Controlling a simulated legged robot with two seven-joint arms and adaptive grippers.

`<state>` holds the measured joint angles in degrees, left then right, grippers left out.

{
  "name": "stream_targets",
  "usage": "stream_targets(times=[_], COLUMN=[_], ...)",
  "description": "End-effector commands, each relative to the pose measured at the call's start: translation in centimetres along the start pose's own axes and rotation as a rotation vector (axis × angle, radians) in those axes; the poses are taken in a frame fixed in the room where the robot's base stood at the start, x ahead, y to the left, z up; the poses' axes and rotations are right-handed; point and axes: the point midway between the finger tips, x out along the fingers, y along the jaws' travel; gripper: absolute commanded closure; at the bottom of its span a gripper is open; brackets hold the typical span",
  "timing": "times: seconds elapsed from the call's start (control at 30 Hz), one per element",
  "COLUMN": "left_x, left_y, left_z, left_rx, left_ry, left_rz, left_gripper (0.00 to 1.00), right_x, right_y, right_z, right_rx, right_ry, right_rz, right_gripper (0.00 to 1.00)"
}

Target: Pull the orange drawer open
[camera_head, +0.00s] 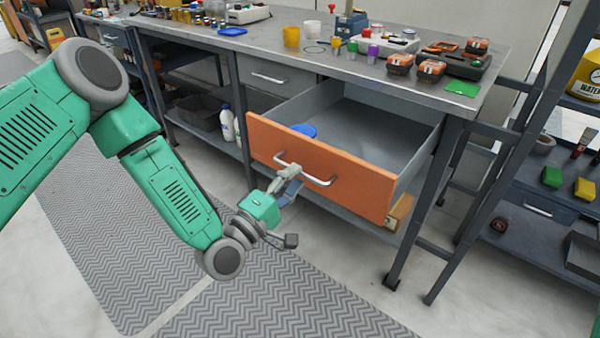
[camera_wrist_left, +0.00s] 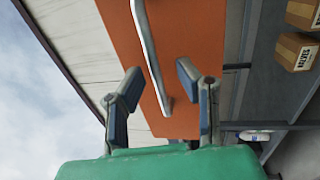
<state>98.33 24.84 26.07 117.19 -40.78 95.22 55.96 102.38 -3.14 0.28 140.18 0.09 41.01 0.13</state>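The orange drawer (camera_head: 330,175) is pulled well out from under the metal workbench, and its grey inside shows in the head view. Its silver bar handle (camera_head: 318,180) runs across the orange front. My left gripper (camera_head: 286,183) is at the left part of the handle. In the left wrist view the two fingers of the gripper (camera_wrist_left: 158,76) stand apart, with the handle (camera_wrist_left: 147,38) passing through the gap between them and the orange front (camera_wrist_left: 190,45) behind. Neither finger clearly presses on the bar. My right gripper is not in view.
A blue round item (camera_head: 304,130) lies in the drawer. The workbench top (camera_head: 275,45) carries jars, tools and orange-black boxes. A closed grey drawer (camera_head: 268,82) is left of the open one. A dark shelf rack (camera_head: 520,225) stands at right. The floor in front is clear.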

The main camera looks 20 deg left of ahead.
Motion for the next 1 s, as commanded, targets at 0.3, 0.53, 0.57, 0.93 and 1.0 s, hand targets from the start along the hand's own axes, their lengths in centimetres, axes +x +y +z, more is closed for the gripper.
stream_targets(times=[0.3, 0.53, 0.57, 0.93, 1.0], left_x=[-6.8, -9.3, -9.5, -9.6, -9.6], left_y=[-0.3, -0.3, -0.3, -0.3, -0.3], left_z=[-0.1, -0.1, -0.1, -0.1, -0.1], left_rx=[-0.001, 0.000, 0.000, 0.000, 0.000], left_ry=[0.001, 0.000, 0.000, 0.000, 0.000], left_rz=[-0.007, -0.005, -0.005, -0.004, -0.004], left_gripper=[0.70, 0.70, 0.70, 0.70, 0.70], right_x=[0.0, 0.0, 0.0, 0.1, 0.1], right_y=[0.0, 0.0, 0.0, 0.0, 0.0], right_z=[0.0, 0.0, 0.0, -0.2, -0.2], right_rx=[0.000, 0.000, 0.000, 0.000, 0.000], right_ry=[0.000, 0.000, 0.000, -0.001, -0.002], right_rz=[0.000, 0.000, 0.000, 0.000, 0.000], right_gripper=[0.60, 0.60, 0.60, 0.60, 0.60])
